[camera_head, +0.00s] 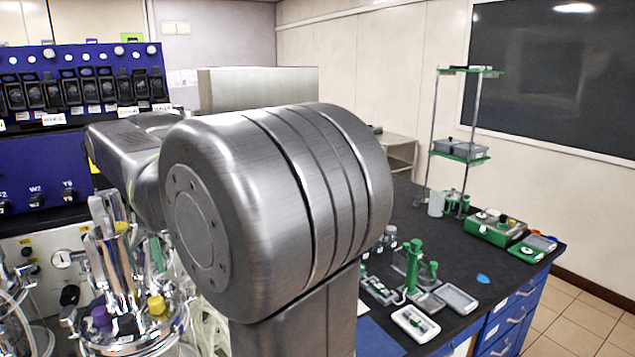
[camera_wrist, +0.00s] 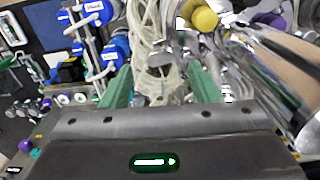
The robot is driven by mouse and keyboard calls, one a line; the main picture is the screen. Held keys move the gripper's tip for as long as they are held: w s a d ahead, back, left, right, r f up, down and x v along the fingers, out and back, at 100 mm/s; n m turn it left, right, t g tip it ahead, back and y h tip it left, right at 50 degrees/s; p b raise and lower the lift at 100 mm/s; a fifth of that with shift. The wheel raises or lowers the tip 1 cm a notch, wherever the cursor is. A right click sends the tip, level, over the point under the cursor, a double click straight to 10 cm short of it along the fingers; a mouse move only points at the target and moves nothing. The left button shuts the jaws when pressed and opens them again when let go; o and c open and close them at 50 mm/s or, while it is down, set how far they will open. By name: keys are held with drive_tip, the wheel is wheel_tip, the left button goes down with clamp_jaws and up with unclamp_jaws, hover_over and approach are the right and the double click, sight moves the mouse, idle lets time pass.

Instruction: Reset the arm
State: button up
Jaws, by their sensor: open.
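My arm (camera_head: 275,205) fills the middle of the head view as a large grey metal joint, with a link reaching to the back left. My gripper (camera_wrist: 160,86) shows in the wrist view, with two green fingers set well apart. It is open and nothing is clearly held between the fingers. Clear tubing (camera_wrist: 150,50) shows beyond and between them.
A blue control panel (camera_head: 35,160) with a row of black pumps stands behind the vessel. A black bench (camera_head: 465,285) at the right carries green-and-grey lab equipment and a tall rod stand (camera_head: 433,130). Tiled floor (camera_head: 590,310) is clear at the lower right.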

wheel_tip(320, 180, down, 4)
drive_tip(key=shift+r, duration=0.2)
drive_tip(key=shift+f+n, duration=0.25)
drive_tip(key=shift+n, duration=0.05)
drive_tip(key=n, duration=0.3)
drive_tip(key=shift+n, duration=0.4)
drive_tip(key=n, duration=0.4)
drive_tip(key=shift+n, duration=0.3)
drive_tip(key=n, duration=0.4)
drive_tip(key=shift+n, duration=2.2)
